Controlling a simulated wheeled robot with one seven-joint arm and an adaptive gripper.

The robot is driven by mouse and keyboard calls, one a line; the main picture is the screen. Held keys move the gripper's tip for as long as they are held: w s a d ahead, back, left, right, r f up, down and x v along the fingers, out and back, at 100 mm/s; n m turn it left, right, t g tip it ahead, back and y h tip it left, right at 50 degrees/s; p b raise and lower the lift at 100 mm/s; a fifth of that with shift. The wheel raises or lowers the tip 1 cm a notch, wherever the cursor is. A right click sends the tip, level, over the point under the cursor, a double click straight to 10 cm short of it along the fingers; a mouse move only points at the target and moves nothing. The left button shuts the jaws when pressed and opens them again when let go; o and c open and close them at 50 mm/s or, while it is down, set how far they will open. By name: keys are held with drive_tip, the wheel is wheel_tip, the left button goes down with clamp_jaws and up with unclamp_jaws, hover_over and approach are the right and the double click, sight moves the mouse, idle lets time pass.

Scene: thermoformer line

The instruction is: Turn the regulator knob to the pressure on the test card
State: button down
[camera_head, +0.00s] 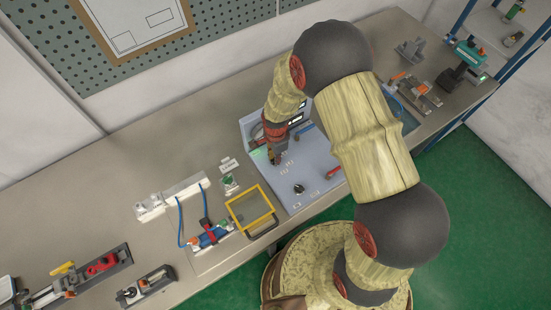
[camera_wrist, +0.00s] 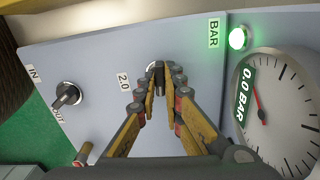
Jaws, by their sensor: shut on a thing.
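The regulator panel (camera_wrist: 110,50) is a blue-grey plate on the bench and shows in the head view (camera_head: 315,165). My gripper (camera_wrist: 160,82) points down at it, fingertips closed around a small knob (camera_wrist: 155,66), which they mostly hide. In the head view my gripper (camera_head: 275,157) is over the panel's left part. A white card reading 2.0 (camera_wrist: 124,82) lies beside the knob. The round pressure gauge (camera_wrist: 285,115) has a red needle and a green display (camera_wrist: 245,88) reading 0.0 BAR. I cannot make out the knob's angle.
A green lamp (camera_wrist: 237,38) is lit near the BAR label (camera_wrist: 214,32). A black selector (camera_wrist: 67,95) sits between IN and OUT labels. A red-handled part (camera_head: 333,172) is at the panel's right. A yellow-framed guard (camera_head: 250,208) stands left of the panel.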

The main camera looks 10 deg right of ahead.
idle(0.3)
drive_tip(key=m, duration=0.5)
drive_tip(key=shift+b, duration=0.3)
drive_tip(key=shift+f+m, duration=0.1)
drive_tip(key=shift+m, duration=0.6)
drive_tip(key=c, duration=2.4)
unclamp_jaws()
drive_tip(key=shift+m, duration=0.5)
drive_tip(key=o, duration=0.5)
drive_tip(key=shift+o, duration=0.3)
wheel_tip(320, 180, up, 12)
